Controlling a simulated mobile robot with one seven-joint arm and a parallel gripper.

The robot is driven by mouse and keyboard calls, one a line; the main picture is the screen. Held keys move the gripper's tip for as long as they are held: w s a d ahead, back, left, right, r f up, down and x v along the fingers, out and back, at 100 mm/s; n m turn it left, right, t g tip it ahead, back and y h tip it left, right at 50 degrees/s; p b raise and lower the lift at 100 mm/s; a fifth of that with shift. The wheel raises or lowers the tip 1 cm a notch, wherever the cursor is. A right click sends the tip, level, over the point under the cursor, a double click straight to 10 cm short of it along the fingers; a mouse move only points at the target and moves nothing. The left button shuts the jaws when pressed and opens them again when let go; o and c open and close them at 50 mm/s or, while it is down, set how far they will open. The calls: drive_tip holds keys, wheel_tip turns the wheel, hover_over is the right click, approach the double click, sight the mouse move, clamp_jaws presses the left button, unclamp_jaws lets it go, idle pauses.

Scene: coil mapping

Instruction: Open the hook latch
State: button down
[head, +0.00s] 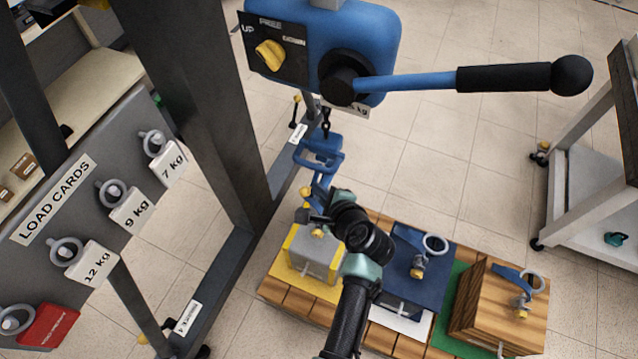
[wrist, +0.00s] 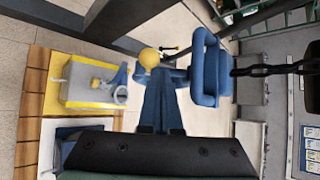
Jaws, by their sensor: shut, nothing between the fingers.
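The blue hook (head: 318,153) hangs from a chain below the blue hoist, near the middle of the head view. In the wrist view the hook (wrist: 208,72) is a blue loop right of my fingers. A yellow ball knob (wrist: 149,57), apparently the latch's, lies left of the hook; it also shows in the head view (head: 305,192). My gripper (wrist: 161,74) is shut and empty, its fingertips beside the knob and hook. I cannot tell whether they touch the latch. The fingers cover part of the latch, so its state is unclear.
Below stands a wooden pallet (head: 275,291) with a grey block (head: 310,256), a dark blue block (head: 402,275) and a wooden block (head: 490,315), each with a ring. The hoist (head: 345,35) has a long lever (head: 505,78). A dark post (head: 205,100) stands left.

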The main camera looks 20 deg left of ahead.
drive_tip(key=shift+w+r+m+g+p, duration=0.3)
drive_tip(key=shift+r+g+p, duration=0.4)
drive_tip(key=shift+p, duration=0.55)
drive_tip(key=shift+w+r+m+g+p, duration=0.15)
drive_tip(key=shift+r+m+g+p, duration=0.15)
drive_tip(key=shift+r+g+p, duration=0.7)
drive_tip(key=shift+f+p, duration=0.25)
drive_tip(key=shift+p, duration=0.1)
drive_tip(key=shift+w+r+m+g, duration=0.15)
drive_tip(key=shift+r+m+g, duration=0.15)
drive_tip(key=shift+g, duration=0.2)
drive_tip(key=shift+g+p, duration=0.5)
drive_tip(key=shift+g, duration=0.1)
drive_tip(key=shift+a+r, duration=0.1)
drive_tip(key=shift+r, duration=0.1)
